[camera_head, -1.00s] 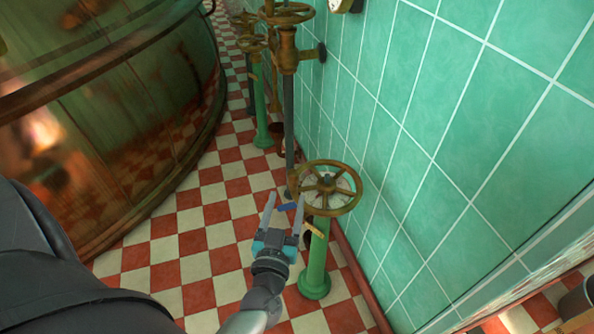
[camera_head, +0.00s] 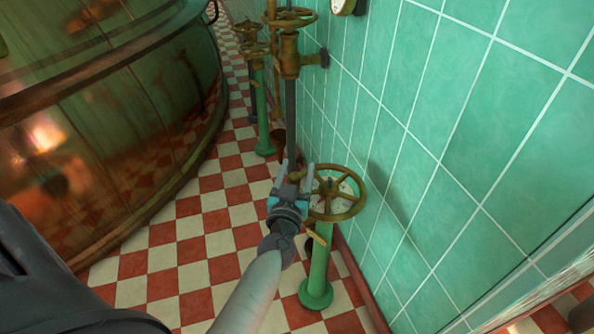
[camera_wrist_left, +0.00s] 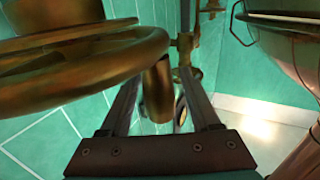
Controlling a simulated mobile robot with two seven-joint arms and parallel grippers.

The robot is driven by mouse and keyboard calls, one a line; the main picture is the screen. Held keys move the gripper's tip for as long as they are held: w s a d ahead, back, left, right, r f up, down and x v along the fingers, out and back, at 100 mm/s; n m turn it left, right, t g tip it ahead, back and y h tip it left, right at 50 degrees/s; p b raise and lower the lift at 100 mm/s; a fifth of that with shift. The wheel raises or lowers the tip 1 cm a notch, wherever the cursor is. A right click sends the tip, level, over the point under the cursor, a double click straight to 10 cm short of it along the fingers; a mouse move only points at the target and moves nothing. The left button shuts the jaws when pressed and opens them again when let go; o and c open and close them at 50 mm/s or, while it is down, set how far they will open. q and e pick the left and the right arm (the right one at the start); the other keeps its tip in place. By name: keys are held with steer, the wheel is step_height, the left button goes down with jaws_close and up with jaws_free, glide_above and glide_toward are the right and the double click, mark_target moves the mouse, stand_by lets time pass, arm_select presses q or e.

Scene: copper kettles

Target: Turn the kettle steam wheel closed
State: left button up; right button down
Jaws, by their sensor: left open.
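The steam wheel (camera_head: 333,190) is a brass, spoked handwheel on a green pedestal (camera_head: 317,275), beside the tiled wall in the head view. My left gripper (camera_head: 297,172) is at the wheel's left side, close to the rim, with its fingers pointing away from me. In the left wrist view the rim (camera_wrist_left: 75,62) is large at the left, and a brass stub (camera_wrist_left: 157,90) shows between the two open fingers of the gripper (camera_wrist_left: 160,76). I cannot tell whether either finger touches the brass. My right gripper is not in view.
A large copper kettle (camera_head: 95,130) fills the left. Other brass valve wheels (camera_head: 290,17) stand farther back along the green tiled wall (camera_head: 430,130). A gauge (camera_head: 343,6) is on the wall.

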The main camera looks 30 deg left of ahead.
arm_select(q)
jaws_close()
stand_by(0.4)
stand_by(0.9)
